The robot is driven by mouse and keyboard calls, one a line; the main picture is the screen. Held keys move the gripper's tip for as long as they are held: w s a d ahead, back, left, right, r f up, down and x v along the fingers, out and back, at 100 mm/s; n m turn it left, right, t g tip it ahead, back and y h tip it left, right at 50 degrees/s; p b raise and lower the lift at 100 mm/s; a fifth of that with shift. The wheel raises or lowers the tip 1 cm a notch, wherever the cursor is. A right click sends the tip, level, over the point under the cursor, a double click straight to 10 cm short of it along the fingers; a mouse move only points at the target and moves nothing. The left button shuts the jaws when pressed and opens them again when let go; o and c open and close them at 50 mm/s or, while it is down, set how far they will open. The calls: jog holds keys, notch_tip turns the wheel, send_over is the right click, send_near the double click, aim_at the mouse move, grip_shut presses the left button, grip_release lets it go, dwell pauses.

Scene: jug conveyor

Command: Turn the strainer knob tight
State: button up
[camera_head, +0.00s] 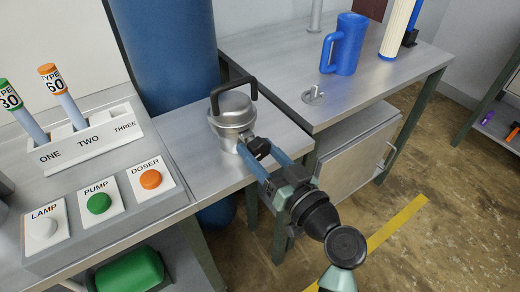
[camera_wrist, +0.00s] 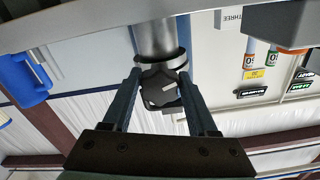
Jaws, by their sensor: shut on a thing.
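The strainer (camera_head: 232,112) is a round metal vessel with a domed lid and a black arched handle, standing on the metal bench. Its black knob (camera_head: 257,147) sticks out low on the side toward me. My gripper (camera_head: 261,153) reaches in from the lower right with its two blue fingers on either side of the knob, shut on it. In the wrist view the dark knob (camera_wrist: 160,88) sits between the fingers, with a pale pointer mark slanting on its face. The metal strainer body (camera_wrist: 157,38) is behind it. The contact faces are partly hidden.
A panel with LAMP, PUMP (camera_head: 98,204) and DOSER buttons is at left, below a rack (camera_head: 85,138) holding tubes. A blue cylinder (camera_head: 168,50) stands behind. A blue jug (camera_head: 345,45) and a small metal fitting (camera_head: 312,95) are on the right table (camera_head: 280,75).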

jog(key=m+p, duration=0.1)
jog(key=m, duration=0.4)
jog(key=shift+r+m, duration=0.1)
jog(key=shift+m, duration=0.2)
jog(key=m+p, duration=0.3)
jog(key=m, duration=0.2)
jog(key=shift+s+a+r, duration=0.1)
jog(key=m+p, duration=0.4)
jog(key=m, duration=0.2)
jog(key=shift+r+m, duration=0.15)
jog(key=shift+m, duration=0.25)
jog(key=m+p, duration=0.2)
jog(key=m, duration=0.2)
jog(key=shift+m+p, duration=0.3)
jog(key=shift+p, duration=0.05)
jog(key=o, duration=1.4)
jog(key=v, duration=1.3)
jog(key=shift+b, duration=0.4)
